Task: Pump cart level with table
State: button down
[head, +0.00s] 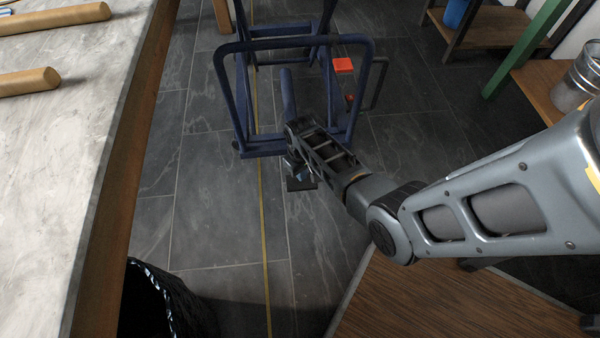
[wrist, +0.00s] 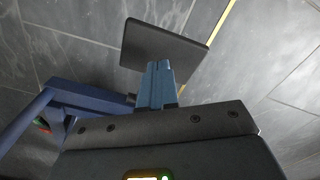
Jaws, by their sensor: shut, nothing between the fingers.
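The cart (head: 362,90) is a dark blue tubular frame on the floor at the top middle of the head view; part of it shows at the left of the wrist view (wrist: 85,97). The table (head: 60,170) has a pale stone top and a brown wooden edge, at the left. A dark flat plate, seemingly the pump pedal (wrist: 178,38), lies just beyond my fingertips; it also shows in the head view (head: 302,185). My gripper (wrist: 158,68) is shut and empty, pointing down at the plate. I cannot tell whether they touch. The cart's deck is not clearly visible.
An orange-red block (head: 343,65) sits at the cart's right side. Wooden rollers (head: 60,18) lie on the table. A black bin (head: 160,305) stands at the lower left, and a brown wooden surface (head: 450,300) at the lower right. Open tiled floor lies between table and cart.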

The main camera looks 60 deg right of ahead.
jog(key=shift+w+d+f+b, duration=0.1)
jog(key=shift+f+b, duration=1.2)
jog(key=shift+f, duration=0.3)
notch_tip(320, 180, up, 5)
jog(key=p, duration=0.4)
jog(key=shift+f+p, duration=0.15)
jog(key=shift+p, duration=0.2)
jog(key=shift+f, duration=0.15)
